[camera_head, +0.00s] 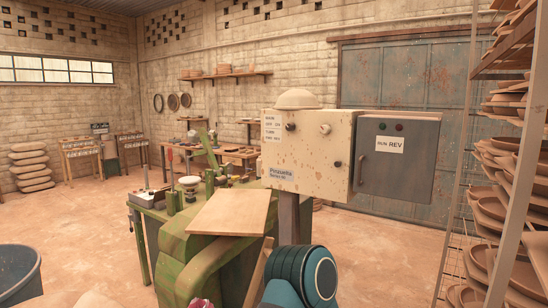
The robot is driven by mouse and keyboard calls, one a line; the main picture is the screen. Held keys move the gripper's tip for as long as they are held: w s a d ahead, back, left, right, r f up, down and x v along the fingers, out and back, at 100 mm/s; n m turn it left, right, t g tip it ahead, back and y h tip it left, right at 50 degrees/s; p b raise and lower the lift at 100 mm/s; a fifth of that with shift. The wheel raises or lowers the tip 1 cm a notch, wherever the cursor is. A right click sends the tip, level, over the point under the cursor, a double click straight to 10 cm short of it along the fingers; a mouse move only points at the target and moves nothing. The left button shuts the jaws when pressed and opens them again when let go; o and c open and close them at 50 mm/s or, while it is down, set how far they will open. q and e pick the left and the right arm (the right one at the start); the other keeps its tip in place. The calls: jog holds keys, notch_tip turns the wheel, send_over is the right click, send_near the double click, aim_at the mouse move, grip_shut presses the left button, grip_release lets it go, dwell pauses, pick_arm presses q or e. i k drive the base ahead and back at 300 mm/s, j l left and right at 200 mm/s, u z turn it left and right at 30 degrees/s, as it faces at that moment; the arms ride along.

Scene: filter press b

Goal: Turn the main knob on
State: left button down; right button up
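A beige, speckled control box (307,160) stands on a grey post near the middle. Its front carries a dark knob (290,127) at upper left, a pale knob (325,129) at upper right and a small dark knob (338,164) at the right edge. I cannot tell which is the main knob or how any of them is set. A grey box (420,170) adjoins it on the right, with a handle, a green and a red button and a "RUN REV" label. Neither gripper shows; only a teal link of my own arm is at the bottom centre.
A green machine (190,250) with a tan board (230,212) on it is in front of the control box, at left. A rack of clay dishes (515,180) stands at the right. A dark bin (18,275) is at lower left. Open floor lies at left.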

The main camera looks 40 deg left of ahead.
aim_at(290, 127)
jog(key=u, duration=1.3)
